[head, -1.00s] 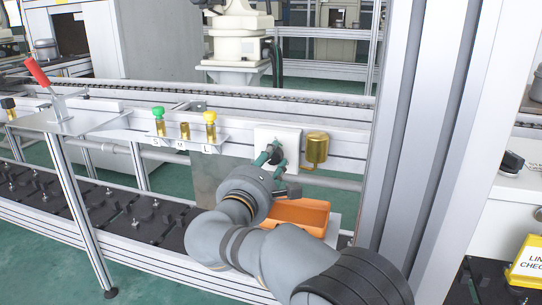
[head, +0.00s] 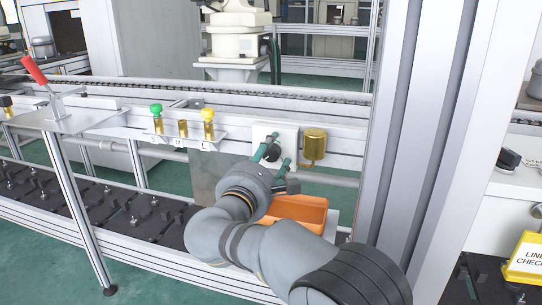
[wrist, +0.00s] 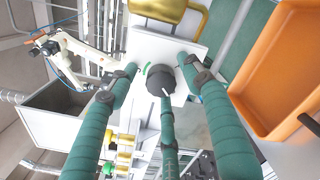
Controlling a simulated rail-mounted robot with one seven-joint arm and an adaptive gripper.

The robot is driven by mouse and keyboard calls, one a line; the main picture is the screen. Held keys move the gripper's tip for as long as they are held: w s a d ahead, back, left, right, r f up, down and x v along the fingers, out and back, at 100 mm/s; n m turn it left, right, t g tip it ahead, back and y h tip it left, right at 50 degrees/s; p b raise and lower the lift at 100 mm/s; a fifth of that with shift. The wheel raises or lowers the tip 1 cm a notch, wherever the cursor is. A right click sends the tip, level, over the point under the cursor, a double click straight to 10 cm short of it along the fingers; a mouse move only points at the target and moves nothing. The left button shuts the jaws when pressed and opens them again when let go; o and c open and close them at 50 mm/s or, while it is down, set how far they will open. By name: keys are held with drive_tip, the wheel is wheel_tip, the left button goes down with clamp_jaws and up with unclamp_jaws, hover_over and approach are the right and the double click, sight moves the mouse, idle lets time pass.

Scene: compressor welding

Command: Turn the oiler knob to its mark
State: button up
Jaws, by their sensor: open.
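The oiler knob is a round black knob (wrist: 160,80) on a white plate (wrist: 150,45), and it also shows between my fingers in the head view (head: 272,153). A short white line on the knob points toward the bottom of the wrist view. A green mark (wrist: 147,68) is on the plate at the knob's upper left, away from that line. My gripper (wrist: 162,80) has green fingers, open and spread around the knob. Whether any fingertip touches it I cannot tell. In the head view my gripper (head: 274,156) is in front of the plate.
A brass cup (head: 315,145) is mounted just right of the plate. An orange bin (head: 300,210) lies below, close to my wrist. A bracket with green-topped (head: 156,118) and yellow-topped (head: 208,122) brass pieces is to the left. A thick aluminium post (head: 405,120) stands to the right.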

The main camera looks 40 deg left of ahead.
drive_tip(key=shift+s, duration=0.15)
drive_tip(key=shift+s, duration=0.35)
drive_tip(key=v, duration=1.1)
drive_tip(key=shift+d, duration=0.2)
drive_tip(key=x, duration=1.2)
drive_tip(key=shift+a, duration=0.1)
drive_tip(key=shift+s, duration=0.1)
